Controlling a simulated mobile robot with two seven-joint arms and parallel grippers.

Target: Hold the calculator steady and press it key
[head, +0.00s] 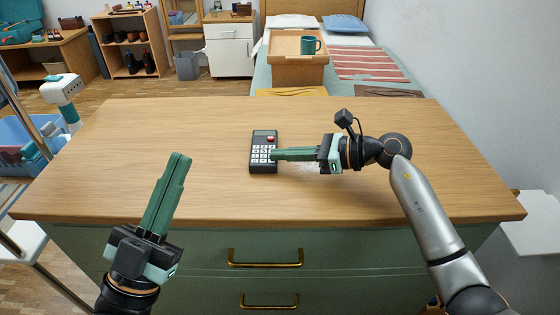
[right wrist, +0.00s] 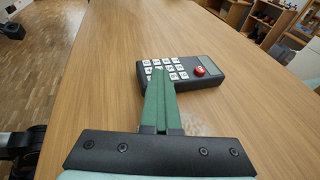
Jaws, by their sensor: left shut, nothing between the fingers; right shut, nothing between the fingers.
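The black calculator (head: 263,151) lies flat near the middle of the wooden top, with white keys, a red key (head: 271,139) and a grey-green display. It also shows in the right wrist view (right wrist: 208,82), with its red key (right wrist: 199,71). My right gripper (head: 273,155) is shut and empty. Its fingertips are at the calculator's right edge, over the keys in the right wrist view; I cannot tell whether they touch. My left gripper (head: 181,156) is shut and empty, in front and to the left of the calculator, apart from it.
The wooden top (head: 380,125) is otherwise clear. Its cabinet has drawers with brass handles (head: 265,258) below the front edge. Behind it stand a bed with a wooden tray (head: 285,70) and a teal mug (head: 308,45). A blue bin (head: 25,140) is at the left.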

